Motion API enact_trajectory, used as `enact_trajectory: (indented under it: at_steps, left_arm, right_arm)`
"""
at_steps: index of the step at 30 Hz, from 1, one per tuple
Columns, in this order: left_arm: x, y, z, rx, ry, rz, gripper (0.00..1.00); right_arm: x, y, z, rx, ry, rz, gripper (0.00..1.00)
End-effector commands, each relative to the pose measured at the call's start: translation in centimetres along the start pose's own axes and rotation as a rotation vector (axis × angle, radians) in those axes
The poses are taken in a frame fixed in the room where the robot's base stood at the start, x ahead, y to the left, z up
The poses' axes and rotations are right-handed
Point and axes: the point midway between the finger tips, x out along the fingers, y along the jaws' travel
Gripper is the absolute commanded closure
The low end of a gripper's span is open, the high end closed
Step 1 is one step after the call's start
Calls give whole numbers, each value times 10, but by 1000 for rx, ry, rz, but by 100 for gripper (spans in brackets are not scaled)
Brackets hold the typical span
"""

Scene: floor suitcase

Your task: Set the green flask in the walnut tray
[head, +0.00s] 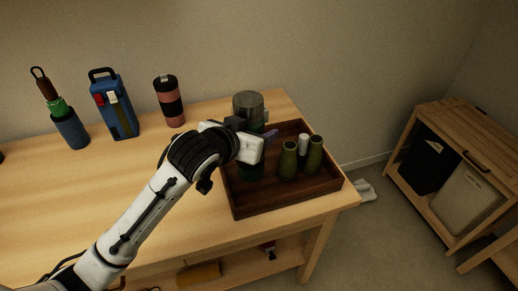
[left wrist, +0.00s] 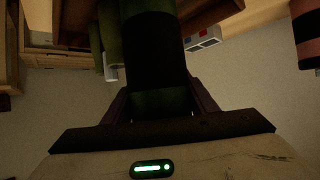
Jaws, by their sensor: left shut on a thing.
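In the left wrist view the flask (left wrist: 153,45), with a dark band, stands between the two fingers (left wrist: 160,108). I cannot tell whether its base touches the tray floor. My right gripper is not in view.
A pink-and-black bottle (head: 169,101), a blue case (head: 114,105) and a blue holder (head: 70,130) stand along the table's back. A wooden cabinet (head: 462,135) is at right.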

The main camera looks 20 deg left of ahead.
Motion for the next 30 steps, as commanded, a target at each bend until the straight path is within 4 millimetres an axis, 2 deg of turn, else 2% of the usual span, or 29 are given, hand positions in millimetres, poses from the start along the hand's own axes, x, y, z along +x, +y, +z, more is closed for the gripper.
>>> enact_trajectory:
  at_steps: [11,24,25,26,30]
  left_arm:
    - [20,0,35,0,5,-1,83]
    - [22,0,39,0,7,0,83]
    - [23,0,41,0,3,0,44]
    - [23,0,41,0,3,0,40]
    - [23,0,41,0,3,0,40]
  right_arm:
    - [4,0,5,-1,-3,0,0]
    - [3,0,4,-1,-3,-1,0]
    - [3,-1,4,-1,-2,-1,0]
    - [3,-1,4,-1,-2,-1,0]
    - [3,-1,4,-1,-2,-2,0]
